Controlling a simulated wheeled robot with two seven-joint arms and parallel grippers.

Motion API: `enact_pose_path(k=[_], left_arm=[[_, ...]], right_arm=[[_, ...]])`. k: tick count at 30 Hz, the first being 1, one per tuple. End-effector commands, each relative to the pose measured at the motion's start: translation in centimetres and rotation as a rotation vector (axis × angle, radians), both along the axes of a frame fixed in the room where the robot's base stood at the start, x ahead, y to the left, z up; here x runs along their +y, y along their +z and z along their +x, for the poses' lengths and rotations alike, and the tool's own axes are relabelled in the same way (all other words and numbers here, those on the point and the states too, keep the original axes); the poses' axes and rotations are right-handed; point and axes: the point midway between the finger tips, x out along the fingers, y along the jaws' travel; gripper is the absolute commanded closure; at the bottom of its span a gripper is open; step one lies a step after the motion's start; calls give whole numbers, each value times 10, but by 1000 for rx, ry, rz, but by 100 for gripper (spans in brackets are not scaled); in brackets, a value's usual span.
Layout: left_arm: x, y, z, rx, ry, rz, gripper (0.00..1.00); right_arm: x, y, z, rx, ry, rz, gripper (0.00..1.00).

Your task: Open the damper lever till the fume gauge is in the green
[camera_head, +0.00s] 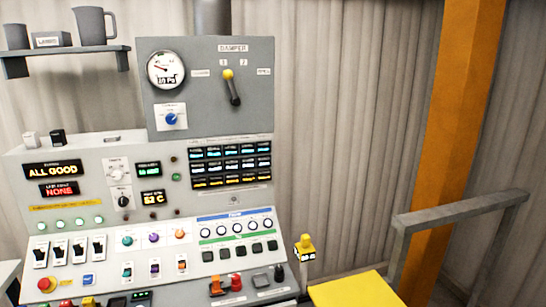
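The damper lever (232,88) is on the upper grey panel, under the DAMPER label (233,48). Its yellow knob is at the top, and its black arm slants slightly down to the right. The knob sits just below the mark 1, between a side label on the left (201,73) and one on the right (264,71). The round white fume gauge (158,64) is left of the lever. Its needle points up and left; its small readout looks like 10 Pa, but the figures and coloured zones are too small to be sure. Neither gripper is in view.
Below is a sloping console (75,168) with displays, switches and knobs. A shelf (18,68) with jugs is at upper left. A yellow-topped block (360,291), a grey rail (455,212) and an orange post (452,120) stand at right. The space before the lever looks clear.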

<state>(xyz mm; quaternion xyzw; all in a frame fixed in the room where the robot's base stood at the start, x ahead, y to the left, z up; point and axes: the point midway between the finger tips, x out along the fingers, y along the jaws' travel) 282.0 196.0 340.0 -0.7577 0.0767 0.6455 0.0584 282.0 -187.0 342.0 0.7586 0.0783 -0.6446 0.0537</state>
Motion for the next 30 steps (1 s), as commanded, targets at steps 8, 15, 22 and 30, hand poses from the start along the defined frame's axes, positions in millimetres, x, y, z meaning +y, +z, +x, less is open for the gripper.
enact_pose_path(k=[8, 15, 22, 30], left_arm=[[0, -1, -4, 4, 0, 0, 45], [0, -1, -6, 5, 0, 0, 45], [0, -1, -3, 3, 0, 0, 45], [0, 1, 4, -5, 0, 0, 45]], right_arm=[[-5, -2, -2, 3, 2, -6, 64], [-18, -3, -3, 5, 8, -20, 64], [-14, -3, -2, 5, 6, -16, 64], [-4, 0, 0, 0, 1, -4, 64]])
